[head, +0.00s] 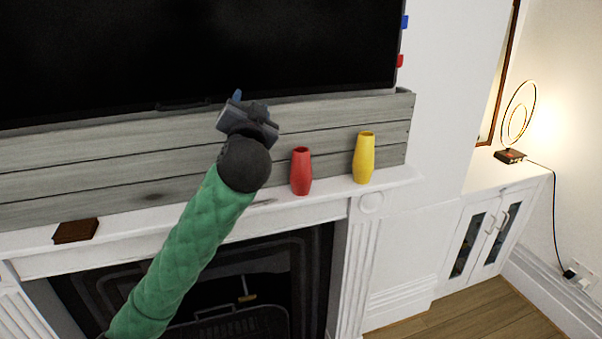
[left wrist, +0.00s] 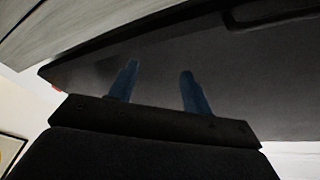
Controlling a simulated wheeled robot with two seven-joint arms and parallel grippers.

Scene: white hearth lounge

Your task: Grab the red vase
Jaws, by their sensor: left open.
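The red vase (head: 301,171) stands upright on the white mantel shelf (head: 325,191), in front of the grey wood boards. My left gripper (head: 237,96) is up and to the left of the vase in the head view, in front of the lower edge of the black TV, apart from the vase. In the left wrist view its two blue fingers (left wrist: 160,88) stand apart with nothing between them, and the dark TV lies behind them. The red vase does not show in the left wrist view. My right gripper is in neither view.
A yellow vase (head: 363,158) stands close to the right of the red one. A brown block (head: 76,231) lies at the left of the mantel. The black TV (head: 200,50) hangs above the boards. The fireplace (head: 285,265) is below. A white cabinet (head: 490,225) stands at right.

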